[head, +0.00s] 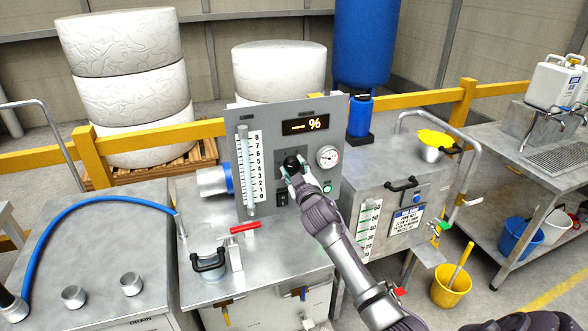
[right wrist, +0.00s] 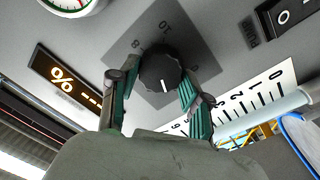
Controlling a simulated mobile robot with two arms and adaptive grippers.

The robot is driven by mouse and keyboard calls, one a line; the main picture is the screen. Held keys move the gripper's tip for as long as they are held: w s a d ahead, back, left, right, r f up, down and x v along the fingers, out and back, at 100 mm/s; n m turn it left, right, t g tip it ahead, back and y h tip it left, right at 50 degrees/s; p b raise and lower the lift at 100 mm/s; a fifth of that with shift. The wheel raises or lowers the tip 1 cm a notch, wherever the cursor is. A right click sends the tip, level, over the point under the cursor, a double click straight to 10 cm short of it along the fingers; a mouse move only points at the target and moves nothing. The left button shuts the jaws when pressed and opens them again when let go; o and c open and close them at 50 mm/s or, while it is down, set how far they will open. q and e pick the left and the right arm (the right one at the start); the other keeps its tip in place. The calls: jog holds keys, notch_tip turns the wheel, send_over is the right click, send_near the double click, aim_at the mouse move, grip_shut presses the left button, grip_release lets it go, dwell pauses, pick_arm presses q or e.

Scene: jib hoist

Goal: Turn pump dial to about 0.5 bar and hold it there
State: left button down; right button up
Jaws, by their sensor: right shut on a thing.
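The pump dial is a black knob (right wrist: 161,72) on a dark grey square plate with numbers; a white pointer mark shows on its face. In the head view the dial (head: 292,163) sits mid-panel, partly hidden by my right gripper. My right gripper (right wrist: 158,92) has its two green-padded fingers on either side of the knob and is shut on it. The pressure gauge (head: 327,157) is round and white, right of the dial; its needle is too small to read. Only its rim part shows in the right wrist view (right wrist: 75,3). My left gripper is not in view.
The grey panel (head: 236,115) carries a display (head: 305,125) reading dashes and "%", a scaled tube (head: 248,170), a black switch (head: 282,198) and a green button (head: 327,187). A red-handled valve (head: 245,228) stands below. A steel tank (head: 385,160) is at right.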

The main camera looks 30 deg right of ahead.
jog(key=o, duration=1.2)
jog(key=shift+c, duration=0.2)
jog(key=v, duration=1.2)
jog(key=shift+f, duration=0.15)
